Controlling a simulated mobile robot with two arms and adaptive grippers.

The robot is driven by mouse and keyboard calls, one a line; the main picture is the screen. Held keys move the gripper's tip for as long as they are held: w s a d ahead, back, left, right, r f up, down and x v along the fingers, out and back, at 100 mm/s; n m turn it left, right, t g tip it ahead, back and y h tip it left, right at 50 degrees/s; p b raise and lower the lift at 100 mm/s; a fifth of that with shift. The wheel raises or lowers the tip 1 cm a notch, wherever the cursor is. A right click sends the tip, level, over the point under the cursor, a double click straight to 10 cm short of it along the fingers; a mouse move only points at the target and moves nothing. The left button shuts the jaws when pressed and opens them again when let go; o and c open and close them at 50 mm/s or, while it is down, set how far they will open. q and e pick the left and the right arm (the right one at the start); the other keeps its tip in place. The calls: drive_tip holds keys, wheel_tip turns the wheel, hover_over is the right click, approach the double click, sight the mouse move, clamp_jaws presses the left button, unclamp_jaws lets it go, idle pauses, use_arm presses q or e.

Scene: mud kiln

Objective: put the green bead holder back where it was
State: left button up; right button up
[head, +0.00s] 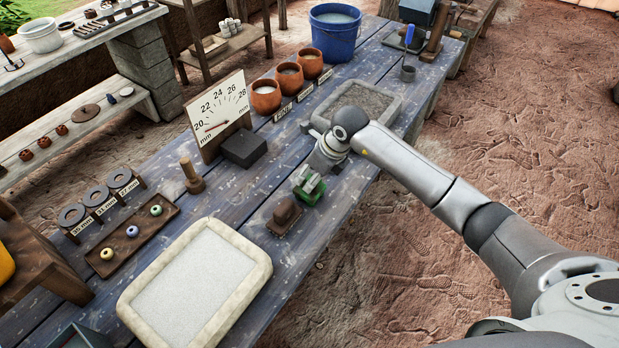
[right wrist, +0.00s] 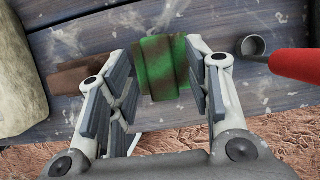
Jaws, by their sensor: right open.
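The green bead holder (head: 309,187) is a small worn green block on the blue plank table (head: 340,205), near its right edge. In the right wrist view the green bead holder (right wrist: 160,65) lies between the fingers, with a narrow gap on the right; contact on the left is unclear. My right gripper (head: 316,172) is open and reaches down around the holder from above. In its own view the right gripper (right wrist: 160,85) shows both fingers spread. The holder's far side is partly hidden by the gripper in the head view. My left gripper is not in view.
A brown block with a dark mound (head: 285,217) stands close by the holder. A pale-rimmed tray (head: 140,320) lies at the front, and a grey tray (head: 393,112) behind the gripper. The wrist view shows a metal cup (right wrist: 252,47) and a red rod (right wrist: 295,65) to the right.

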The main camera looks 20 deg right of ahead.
drive_tip(key=b+v, duration=0.2)
drive_tip(key=v, duration=0.8)
drive_tip(key=shift+a+f, duration=0.1)
